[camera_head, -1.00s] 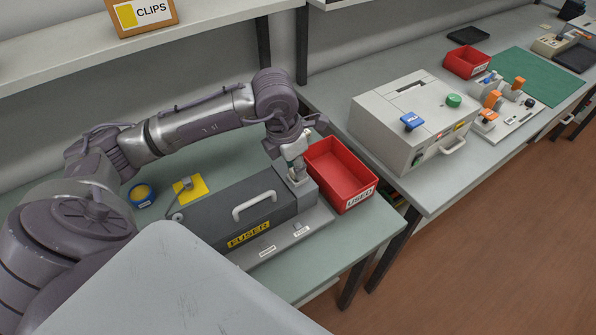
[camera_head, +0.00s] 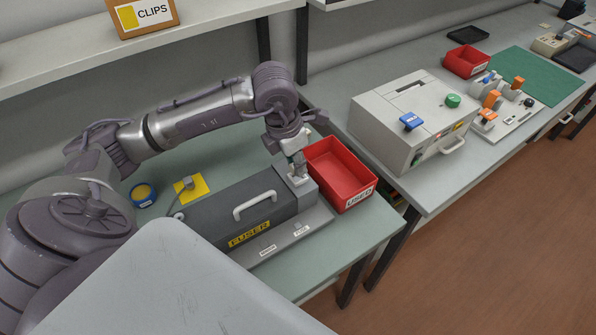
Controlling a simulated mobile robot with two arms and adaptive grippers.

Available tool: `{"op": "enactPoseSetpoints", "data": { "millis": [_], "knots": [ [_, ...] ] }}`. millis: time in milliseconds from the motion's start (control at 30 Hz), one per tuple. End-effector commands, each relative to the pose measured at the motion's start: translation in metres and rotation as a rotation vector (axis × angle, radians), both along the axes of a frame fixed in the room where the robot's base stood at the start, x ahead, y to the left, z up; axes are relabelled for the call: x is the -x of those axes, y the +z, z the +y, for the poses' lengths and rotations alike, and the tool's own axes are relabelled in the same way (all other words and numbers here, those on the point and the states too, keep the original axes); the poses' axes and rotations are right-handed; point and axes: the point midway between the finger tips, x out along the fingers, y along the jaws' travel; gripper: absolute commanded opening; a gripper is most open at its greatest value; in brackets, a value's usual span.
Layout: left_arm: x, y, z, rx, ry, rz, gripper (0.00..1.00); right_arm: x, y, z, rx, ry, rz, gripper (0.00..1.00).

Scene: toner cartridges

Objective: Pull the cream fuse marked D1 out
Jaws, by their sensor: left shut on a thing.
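The dark grey fuser unit (camera_head: 215,212) with a light handle and a yellow FUSER label lies on the left bench. My left gripper (camera_head: 299,172) points down over the right end of its top. It is shut on a small cream thing, taken as the cream fuse, mostly hidden by the fingers. A pale fitting (camera_head: 300,182) shows on the fuser right below the fingertips. The D1 mark is too small or hidden to read. My right gripper is not in view.
A red USED bin (camera_head: 368,191) stands close to the right of the gripper, looking empty. A yellow pad (camera_head: 198,193) and a blue-and-yellow roll (camera_head: 143,195) lie behind the fuser. A beige machine (camera_head: 375,125) stands on the right bench.

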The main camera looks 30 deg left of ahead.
Motion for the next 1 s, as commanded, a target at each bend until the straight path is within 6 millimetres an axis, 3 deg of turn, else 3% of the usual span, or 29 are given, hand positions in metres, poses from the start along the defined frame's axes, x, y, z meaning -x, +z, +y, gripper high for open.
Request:
{"op": "enactPoseSetpoints", "data": {
  "millis": [1000],
  "knots": [
    [0.000, 0.014, 0.000, 0.000, 0.000, -0.001, 0.00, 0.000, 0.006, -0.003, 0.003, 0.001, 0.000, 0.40]
  ]
}}
